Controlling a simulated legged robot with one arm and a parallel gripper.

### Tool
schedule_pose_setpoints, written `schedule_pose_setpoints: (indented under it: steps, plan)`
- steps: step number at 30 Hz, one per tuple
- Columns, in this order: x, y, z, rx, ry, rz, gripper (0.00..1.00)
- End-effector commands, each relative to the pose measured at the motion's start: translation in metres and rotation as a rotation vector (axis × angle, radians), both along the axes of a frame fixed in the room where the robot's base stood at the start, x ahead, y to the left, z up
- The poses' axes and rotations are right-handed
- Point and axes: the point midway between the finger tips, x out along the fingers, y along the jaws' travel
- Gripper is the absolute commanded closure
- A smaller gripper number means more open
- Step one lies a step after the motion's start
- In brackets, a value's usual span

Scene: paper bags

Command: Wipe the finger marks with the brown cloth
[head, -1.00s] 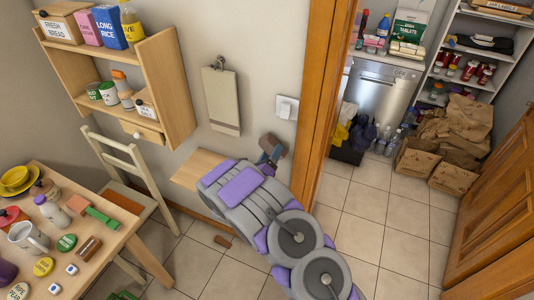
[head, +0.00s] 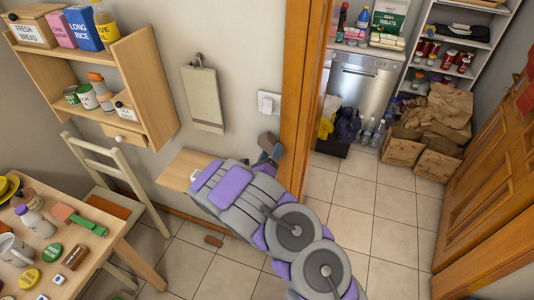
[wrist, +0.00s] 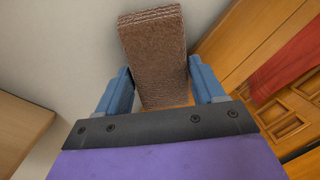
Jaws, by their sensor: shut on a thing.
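A folded brown cloth (wrist: 152,55) stands between the two blue fingers of my gripper (wrist: 160,92) in the wrist view, and the gripper is shut on it. In the head view my gripper (head: 267,152) is small and partly behind my arm, between the wall and the orange door frame. A bit of brown cloth (head: 268,138) shows at its tip. A white switch plate (head: 269,103) is on the wall just above the gripper, apart from it. I cannot make out any finger marks in either view.
A small wooden wall ledge (head: 181,170) is left of my gripper. The wooden door frame (head: 305,90) stands close on its right. A cloth hangs on the wall (head: 202,98). A chair (head: 105,180) and a cluttered table (head: 105,245) are at left.

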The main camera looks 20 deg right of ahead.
Motion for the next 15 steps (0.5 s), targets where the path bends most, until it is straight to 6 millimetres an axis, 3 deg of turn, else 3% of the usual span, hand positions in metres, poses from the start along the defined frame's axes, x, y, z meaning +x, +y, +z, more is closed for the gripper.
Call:
schedule_pose_setpoints:
  steps: [15]
  plan:
    - [0.022,0.022,-0.001,0.0,-0.001,0.002,0.8]
